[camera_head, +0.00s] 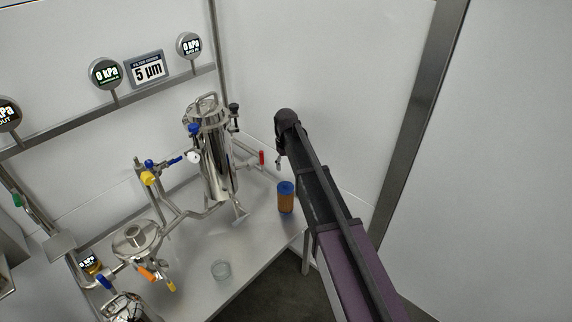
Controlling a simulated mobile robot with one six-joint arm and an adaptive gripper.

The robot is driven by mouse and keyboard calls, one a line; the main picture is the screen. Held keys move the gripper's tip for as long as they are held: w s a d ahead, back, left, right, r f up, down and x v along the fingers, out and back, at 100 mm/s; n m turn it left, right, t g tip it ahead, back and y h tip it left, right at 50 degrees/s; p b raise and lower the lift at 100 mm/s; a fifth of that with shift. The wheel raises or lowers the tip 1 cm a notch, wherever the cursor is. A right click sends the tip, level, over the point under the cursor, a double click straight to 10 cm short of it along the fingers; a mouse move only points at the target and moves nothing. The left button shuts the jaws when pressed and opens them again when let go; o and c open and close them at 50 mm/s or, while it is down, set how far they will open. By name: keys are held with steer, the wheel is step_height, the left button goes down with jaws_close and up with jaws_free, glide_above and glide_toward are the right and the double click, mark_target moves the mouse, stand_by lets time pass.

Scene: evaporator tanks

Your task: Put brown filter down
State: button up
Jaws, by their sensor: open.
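The brown filter (286,203) is a short upright cylinder with a blue top. It stands on the steel table (195,264) near the table's right edge, to the right of the tall steel filter housing. My gripper (279,162) is at the far end of my dark arm, above the brown filter and slightly left of it in the picture. A gap shows between the gripper and the filter's blue top. The gripper is open and empty. Its fingers are small and partly hidden by the arm's end.
The steel housing (214,160) with valves and pipes stands left of the filter. Gauges (106,73) and a "5 µm" sign (147,69) are on the wall rail. A wall rises behind.

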steer(key=shift+r+p, duration=0.85)
steer(key=shift+r, duration=0.3)
steer(key=s+d+m, duration=0.6)
steer(key=s+d, duration=1.7)
steer(key=s, duration=0.3)
steer(key=shift+m, duration=0.4)
step_height(320, 180, up, 9)
steer(key=p, duration=0.8)
steer(key=shift+p, duration=0.4)
steer(key=shift+f, duration=0.15)
